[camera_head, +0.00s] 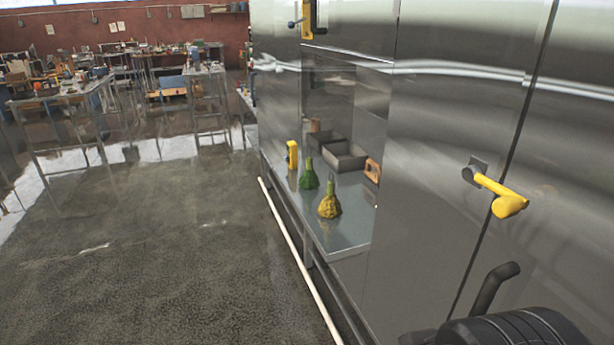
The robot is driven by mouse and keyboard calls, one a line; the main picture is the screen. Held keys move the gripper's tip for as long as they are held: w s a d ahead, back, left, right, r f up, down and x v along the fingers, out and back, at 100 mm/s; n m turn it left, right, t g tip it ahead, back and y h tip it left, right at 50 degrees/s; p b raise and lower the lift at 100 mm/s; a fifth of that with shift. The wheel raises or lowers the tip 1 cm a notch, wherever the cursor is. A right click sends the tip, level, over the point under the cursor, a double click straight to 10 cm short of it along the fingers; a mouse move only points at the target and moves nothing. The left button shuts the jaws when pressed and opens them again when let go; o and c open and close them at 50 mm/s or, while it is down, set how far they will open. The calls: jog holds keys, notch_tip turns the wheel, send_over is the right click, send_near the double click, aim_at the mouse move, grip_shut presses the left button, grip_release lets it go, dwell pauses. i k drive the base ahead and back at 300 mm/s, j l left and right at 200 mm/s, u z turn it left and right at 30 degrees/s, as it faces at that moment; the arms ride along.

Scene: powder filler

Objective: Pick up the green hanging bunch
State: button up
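The green bunch (309,176) sits on a metal shelf (347,241) in an opening of the steel machine, near the shelf's front edge. It has a wide, lumpy body and a narrow upright neck on top. It stands on the shelf rather than hanging. A yellow bunch (329,205) with a green neck stands nearer to me and a little to the right, apart from the green one. My gripper is not recognisable in view. A black ribbed part and a dark curved tube show at the lower right corner; I cannot tell what they are.
Grey open bins (345,158) stand behind the bunches. A yellow block-like part (292,155) is left of them and an orange one (373,171) right. A yellow door handle (498,194) juts out at right. A pale rail (298,257) runs below the shelf. The floor (150,260) at left is clear.

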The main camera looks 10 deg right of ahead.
aim_at(309, 180)
jog(key=i+j, duration=0.2)
jog(key=i, duration=0.35)
jog(key=i+j+z, duration=0.1)
jog(key=i+j, duration=0.15)
jog(key=i, duration=0.3)
jog(key=i+j, duration=0.25)
jog(key=i, duration=0.3)
jog(key=i+j, duration=0.25)
jog(key=i, duration=0.3)
jog(key=i+j+z, duration=0.1)
jog(key=i+j, duration=0.2)
jog(key=i, duration=0.25)
jog(key=i+j, duration=0.3)
jog(key=i, duration=0.2)
